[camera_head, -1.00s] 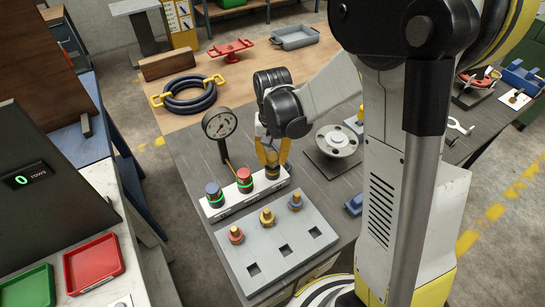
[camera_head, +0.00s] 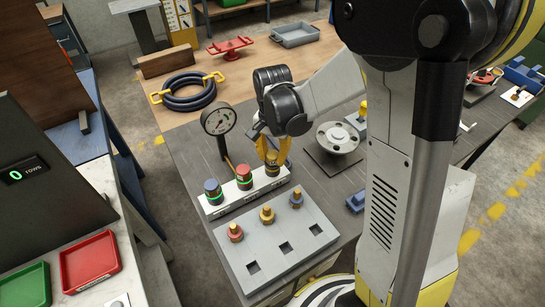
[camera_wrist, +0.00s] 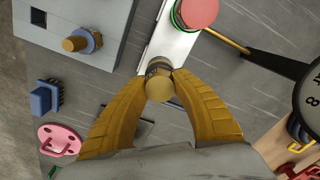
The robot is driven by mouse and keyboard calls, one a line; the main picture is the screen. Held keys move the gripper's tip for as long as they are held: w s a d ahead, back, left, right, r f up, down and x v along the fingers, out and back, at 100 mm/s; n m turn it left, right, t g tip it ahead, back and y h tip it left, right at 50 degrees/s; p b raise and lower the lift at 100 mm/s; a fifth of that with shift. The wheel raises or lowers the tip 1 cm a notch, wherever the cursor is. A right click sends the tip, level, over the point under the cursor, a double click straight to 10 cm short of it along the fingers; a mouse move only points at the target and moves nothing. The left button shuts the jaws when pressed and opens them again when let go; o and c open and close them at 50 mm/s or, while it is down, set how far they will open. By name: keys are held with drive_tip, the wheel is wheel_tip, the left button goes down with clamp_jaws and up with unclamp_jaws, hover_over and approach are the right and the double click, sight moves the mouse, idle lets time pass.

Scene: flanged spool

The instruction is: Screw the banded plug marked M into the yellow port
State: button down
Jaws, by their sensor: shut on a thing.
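My gripper (camera_head: 272,152) is shut on a yellow-brown plug with a dark band (camera_wrist: 158,82), at the right end of the white strip (camera_head: 229,204). The plug's top lies between the two fingertips in the wrist view (camera_wrist: 158,76). Its lower part is largely hidden, so I cannot tell how deep it sits or read a letter. No yellow port surface shows clearly beneath it.
A grey plate (camera_head: 247,245) in front holds red (camera_head: 235,232), yellow (camera_head: 267,215) and blue (camera_head: 296,198) fittings and square holes. A pressure gauge (camera_head: 218,121) stands close behind the strip. A round flanged part (camera_head: 338,137) stands to the right.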

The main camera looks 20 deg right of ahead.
drive_tip(key=m, duration=0.5)
drive_tip(key=shift+f+b, duration=0.1)
drive_tip(key=shift+b, duration=0.25)
drive_tip(key=shift+m, duration=1)
drive_tip(key=m, duration=0.3)
drive_tip(key=shift+m+b, duration=0.35)
drive_tip(key=shift+m, duration=0.05)
drive_tip(key=m, duration=0.3)
drive_tip(key=shift+s+m, duration=0.1)
drive_tip(key=shift+m, duration=0.3)
drive_tip(key=m, duration=0.4)
drive_tip(key=shift+s+b, duration=0.1)
drive_tip(key=shift+b, duration=0.3)
